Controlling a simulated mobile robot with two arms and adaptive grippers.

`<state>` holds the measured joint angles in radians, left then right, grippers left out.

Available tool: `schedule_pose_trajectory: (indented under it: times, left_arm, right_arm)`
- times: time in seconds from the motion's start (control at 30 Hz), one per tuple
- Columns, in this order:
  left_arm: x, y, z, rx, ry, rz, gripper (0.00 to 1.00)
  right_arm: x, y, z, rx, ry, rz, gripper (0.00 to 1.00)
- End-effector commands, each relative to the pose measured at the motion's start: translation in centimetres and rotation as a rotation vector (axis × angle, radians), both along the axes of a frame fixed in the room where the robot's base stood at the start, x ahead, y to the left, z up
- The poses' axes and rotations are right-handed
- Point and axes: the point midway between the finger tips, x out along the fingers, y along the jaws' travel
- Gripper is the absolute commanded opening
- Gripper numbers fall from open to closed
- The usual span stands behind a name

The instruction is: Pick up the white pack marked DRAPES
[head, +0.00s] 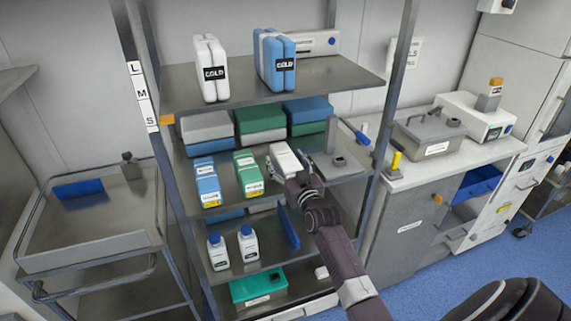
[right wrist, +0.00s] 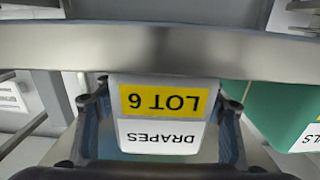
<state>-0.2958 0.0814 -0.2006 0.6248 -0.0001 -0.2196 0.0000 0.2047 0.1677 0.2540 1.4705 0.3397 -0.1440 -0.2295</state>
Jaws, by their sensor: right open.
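The white pack marked DRAPES (head: 284,158) stands on the middle shelf, to the right of a green pack. In the right wrist view the pack (right wrist: 165,85) appears upside down, with a yellow LOT 6 strip and a white DRAPES label. My right gripper (head: 287,182) is at the front of this pack. In the right wrist view the right gripper (right wrist: 164,125) is open, with one finger on each side of the pack's labelled end. I cannot tell whether the fingers touch it. My left gripper is not in view.
The green pack (head: 249,172) and a blue pack (head: 206,182) stand to the left. The metal shelf edge (right wrist: 170,48) crosses the right wrist view. Cold boxes (head: 275,62) stand on the shelf above.

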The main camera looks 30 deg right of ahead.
Motion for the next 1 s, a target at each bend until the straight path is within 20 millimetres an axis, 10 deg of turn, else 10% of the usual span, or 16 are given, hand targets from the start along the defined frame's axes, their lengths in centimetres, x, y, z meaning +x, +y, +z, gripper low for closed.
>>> schedule_pose_trajectory:
  times: [0.13, 0.6, 1.0]
  left_arm:
    - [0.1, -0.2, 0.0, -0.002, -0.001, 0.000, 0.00]
    - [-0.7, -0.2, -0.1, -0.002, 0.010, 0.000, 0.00]
    - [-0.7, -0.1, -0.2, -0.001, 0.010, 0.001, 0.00]
  right_arm:
    - [0.0, 0.0, 0.0, 0.000, 0.000, 0.000, 0.63]
    - [0.0, 0.0, 0.0, 0.001, 0.001, 0.000, 0.11]
    - [0.0, 0.0, 2.2, 0.000, -0.007, 0.000, 0.11]
